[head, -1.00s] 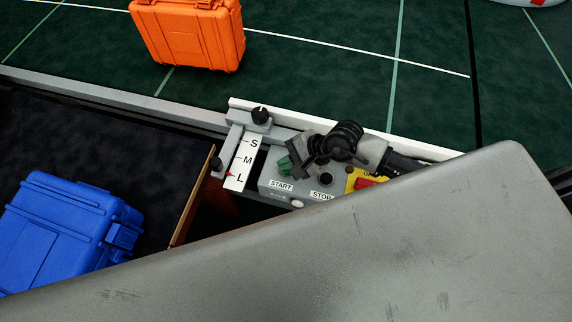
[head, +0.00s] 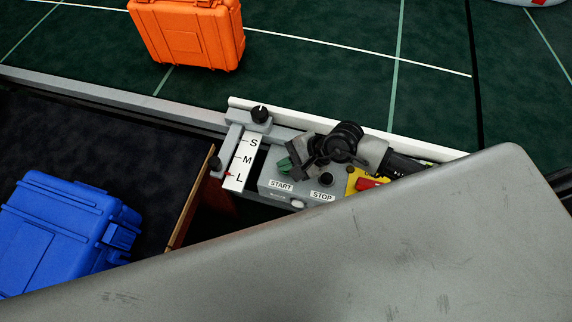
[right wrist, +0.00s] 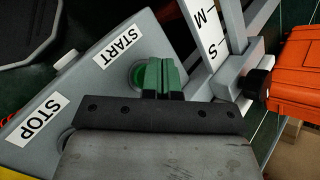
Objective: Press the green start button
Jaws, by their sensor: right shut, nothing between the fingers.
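The green start button (right wrist: 138,75) shows in the right wrist view as a round green disc in a dark ring, beside the START label (right wrist: 119,48) on the grey control box (head: 268,187). My right gripper (right wrist: 165,77) is shut and empty. Its green fingers are over the button and hide part of it. Whether the fingertips touch the button, I cannot tell. In the head view my right gripper (head: 285,165) is above the START label, and the button itself cannot be told apart from the green fingers. My left gripper is not in view.
The black stop button (head: 326,179) and a red button on a yellow base (head: 353,181) sit right of START. An S-M-L scale (head: 240,170) stands at left. A blue case (head: 60,235) lies on the dark belt (head: 90,135). An orange case (head: 190,35) stands beyond the rail.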

